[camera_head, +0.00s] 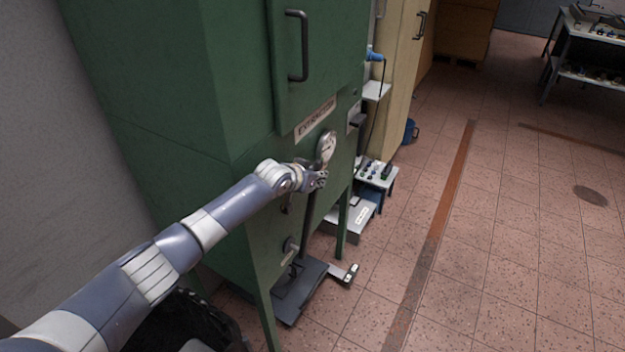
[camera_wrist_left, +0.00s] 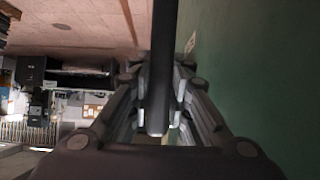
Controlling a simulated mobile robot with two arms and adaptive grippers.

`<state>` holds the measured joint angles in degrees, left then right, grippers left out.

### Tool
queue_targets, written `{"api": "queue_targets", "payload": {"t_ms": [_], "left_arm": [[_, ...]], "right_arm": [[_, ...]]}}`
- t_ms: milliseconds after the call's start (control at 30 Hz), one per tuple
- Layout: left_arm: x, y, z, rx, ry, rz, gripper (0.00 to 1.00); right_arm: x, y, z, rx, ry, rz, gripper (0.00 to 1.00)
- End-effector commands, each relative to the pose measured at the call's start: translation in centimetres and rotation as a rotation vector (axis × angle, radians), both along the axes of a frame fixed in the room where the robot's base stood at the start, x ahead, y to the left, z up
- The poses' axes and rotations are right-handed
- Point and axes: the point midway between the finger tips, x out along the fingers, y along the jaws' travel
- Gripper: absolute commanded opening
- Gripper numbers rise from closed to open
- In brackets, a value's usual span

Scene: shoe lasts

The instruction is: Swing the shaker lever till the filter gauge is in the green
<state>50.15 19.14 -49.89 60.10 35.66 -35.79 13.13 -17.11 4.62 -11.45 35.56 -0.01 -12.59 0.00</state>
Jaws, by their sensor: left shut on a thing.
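The green extractor cabinet (camera_head: 190,100) fills the left and middle of the head view. Its round filter gauge (camera_head: 326,148) is on the front, below the label plate; the needle and colours are too small to read. The dark shaker lever (camera_head: 309,215) stands below the gauge, close to the cabinet front. My left gripper (camera_head: 318,180) is at the lever's upper part, just below the gauge. In the left wrist view the fingers (camera_wrist_left: 157,120) close around the dark lever bar (camera_wrist_left: 163,60). My right gripper is not in view.
A dark tray (camera_head: 300,290) and a foot pedal (camera_head: 346,274) are on the floor under the cabinet. A small bench (camera_head: 377,174) with bottles stands beyond it. A tan cabinet (camera_head: 402,70) is behind. The tiled floor (camera_head: 500,230) at right is clear.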

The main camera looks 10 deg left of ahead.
Motion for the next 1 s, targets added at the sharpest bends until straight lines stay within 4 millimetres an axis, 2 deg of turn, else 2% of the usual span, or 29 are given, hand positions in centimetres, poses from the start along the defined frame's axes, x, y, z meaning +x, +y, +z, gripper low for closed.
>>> {"api": "queue_targets", "payload": {"t_ms": [533,567,633,1000], "left_arm": [[0.39,-0.13,0.02,0.006,0.014,-0.001,0.00],[0.39,-0.13,0.02,0.006,0.014,-0.001,0.24],[0.36,-0.13,-0.01,0.006,0.015,-0.001,0.38],[0.22,-0.11,-0.09,0.006,0.017,-0.001,0.38]], "right_arm": [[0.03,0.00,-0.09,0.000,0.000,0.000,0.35],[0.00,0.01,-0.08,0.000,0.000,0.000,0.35],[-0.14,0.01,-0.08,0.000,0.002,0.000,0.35],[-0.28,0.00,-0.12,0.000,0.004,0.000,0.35]]}}
